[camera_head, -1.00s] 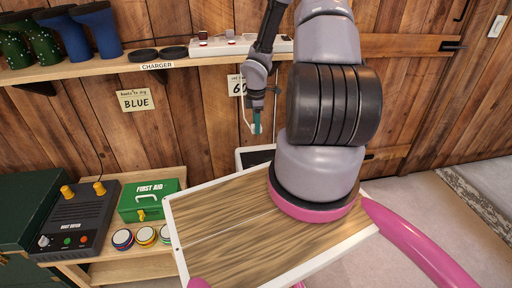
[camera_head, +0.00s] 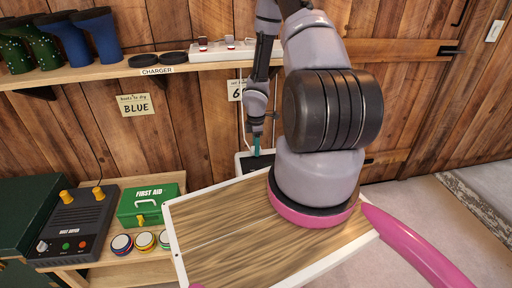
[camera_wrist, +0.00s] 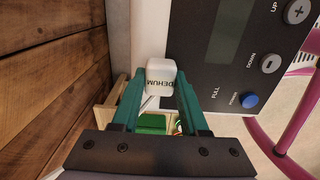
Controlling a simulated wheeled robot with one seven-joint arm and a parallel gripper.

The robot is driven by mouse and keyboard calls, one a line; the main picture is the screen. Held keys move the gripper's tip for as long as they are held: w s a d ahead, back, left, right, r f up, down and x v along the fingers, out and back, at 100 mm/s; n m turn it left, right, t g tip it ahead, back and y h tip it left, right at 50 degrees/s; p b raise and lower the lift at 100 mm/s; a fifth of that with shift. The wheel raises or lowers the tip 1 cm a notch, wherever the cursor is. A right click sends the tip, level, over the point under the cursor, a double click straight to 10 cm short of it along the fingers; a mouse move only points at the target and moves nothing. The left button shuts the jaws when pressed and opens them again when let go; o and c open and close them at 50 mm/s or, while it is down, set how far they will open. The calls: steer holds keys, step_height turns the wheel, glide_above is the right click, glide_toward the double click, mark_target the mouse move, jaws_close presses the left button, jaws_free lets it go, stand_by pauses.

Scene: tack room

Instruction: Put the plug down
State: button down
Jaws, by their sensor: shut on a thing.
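My gripper (camera_head: 256,148) hangs below the shelf, in front of the wood wall, with its teal fingers pointing down. In the wrist view my gripper (camera_wrist: 160,92) is shut on a white plug (camera_wrist: 160,74) marked DEHUM, held between the fingertips. The plug is too small to make out in the head view. The fingers are just above or beside a machine (camera_head: 241,163) with a white body and dark top. Its dark control panel (camera_wrist: 225,75) shows close by in the wrist view, with UP, DOWN, FULL and a blue POWER button.
A power strip (camera_head: 215,54) with plugs lies on the shelf (camera_head: 105,73) above. A boot dryer (camera_head: 75,225), green first aid box (camera_head: 148,205) and round tins (camera_head: 145,241) stand on a low bench at left. My wooden top lies in front.

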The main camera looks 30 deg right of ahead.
steer(key=shift+f, duration=0.4)
steer(key=shift+c, duration=2.1)
jaws_free()
steer(key=shift+r, duration=0.1)
steer(key=s+a+r+m+t+h, duration=0.15)
steer(key=r+m, duration=0.35)
steer(key=r, duration=1.4)
steer(key=s+a+r+m+t+h, duration=0.1)
steer(key=s+r+m, duration=0.25)
steer(key=r, duration=1.55)
steer(key=s+a+r+m+t+y, duration=0.2)
steer(key=s+a+r+m, duration=0.3)
steer(key=s+r, duration=0.2)
steer(key=s+a+r+m+t+y, duration=0.2)
steer(key=s+a+r+m, duration=0.3)
steer(key=r, duration=0.5)
steer(key=s+a, duration=0.1)
steer(key=s, duration=0.1)
steer(key=shift+s+y, duration=0.35)
